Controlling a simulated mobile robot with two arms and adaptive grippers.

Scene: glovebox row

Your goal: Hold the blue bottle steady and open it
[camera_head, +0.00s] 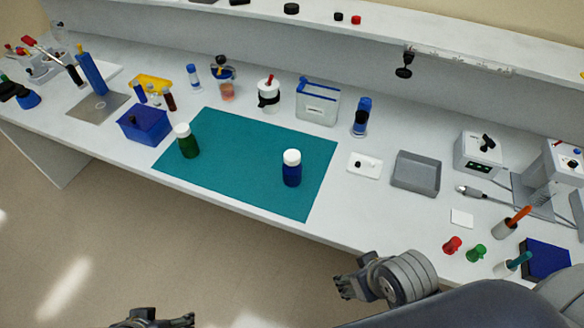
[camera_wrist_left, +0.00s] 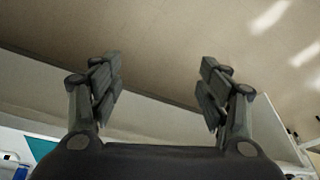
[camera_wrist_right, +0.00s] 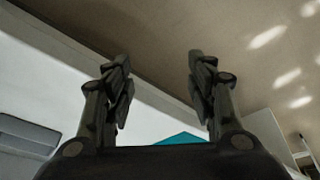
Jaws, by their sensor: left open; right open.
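The blue bottle (camera_head: 292,174) stands upright on the right part of the teal mat (camera_head: 238,170), with its white cap (camera_head: 292,157) on. A green bottle (camera_head: 188,146) with a white cap stands upright on the mat's left part. My right gripper (camera_head: 345,284) is open and empty, in front of the bench edge and below the blue bottle in the head view. It also shows open in the right wrist view (camera_wrist_right: 160,75). My left gripper (camera_head: 152,318) is at the bottom edge of the head view, mostly cut off. The left wrist view (camera_wrist_left: 160,80) shows it open and empty.
A blue box (camera_head: 145,126) stands left of the mat. A grey tray (camera_head: 416,173) and red (camera_head: 453,246) and green (camera_head: 477,253) small items lie to the right. The mat between the bottles is clear.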

